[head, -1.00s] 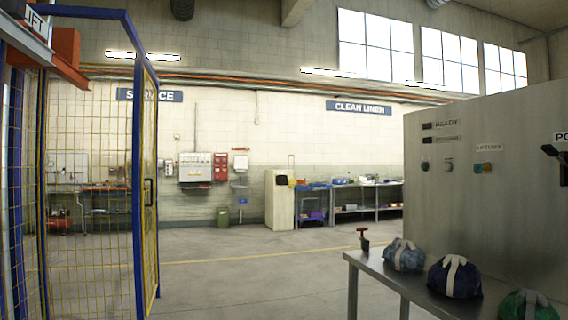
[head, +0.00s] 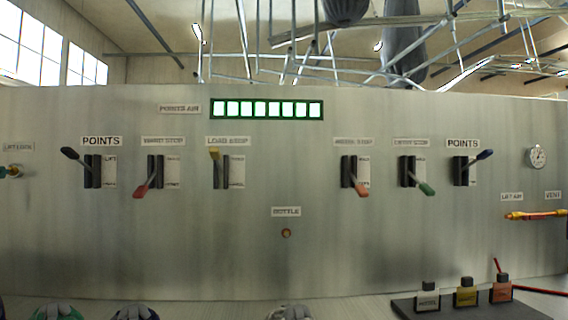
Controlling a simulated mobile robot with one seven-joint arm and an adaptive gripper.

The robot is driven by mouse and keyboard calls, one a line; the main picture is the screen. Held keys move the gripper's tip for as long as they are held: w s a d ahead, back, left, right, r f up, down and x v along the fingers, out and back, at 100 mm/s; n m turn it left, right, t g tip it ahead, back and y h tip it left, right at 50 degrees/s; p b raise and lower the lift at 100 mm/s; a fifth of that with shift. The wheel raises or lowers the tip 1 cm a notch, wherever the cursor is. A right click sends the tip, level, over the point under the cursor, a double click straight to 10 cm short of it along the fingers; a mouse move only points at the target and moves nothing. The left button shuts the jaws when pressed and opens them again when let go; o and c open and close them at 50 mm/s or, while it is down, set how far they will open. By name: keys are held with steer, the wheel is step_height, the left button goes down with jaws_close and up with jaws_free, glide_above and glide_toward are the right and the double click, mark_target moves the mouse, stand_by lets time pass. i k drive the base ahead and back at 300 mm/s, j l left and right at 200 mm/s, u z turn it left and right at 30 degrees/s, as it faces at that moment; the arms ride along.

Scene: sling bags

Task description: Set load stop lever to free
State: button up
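The load stop lever (head: 215,154) is on the grey panel in the head view, left of centre, under a plate (head: 227,141) reading LOAD STOP. Its yellow handle points up, at the top of its dark slotted block (head: 220,172). A white legend (head: 237,171) beside the block has an upper and a lower word, too small to read surely. My gripper is not in view.
Neighbouring levers include a red one (head: 144,188) pointing down and a dark points lever (head: 72,155) pointing up. Orange (head: 361,189) and green (head: 426,188) levers point down at right. Bundles (head: 136,312) and a block stand (head: 430,304) lie below the panel.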

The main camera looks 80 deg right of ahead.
mark_target(215, 151)
steer(key=z, duration=1.6)
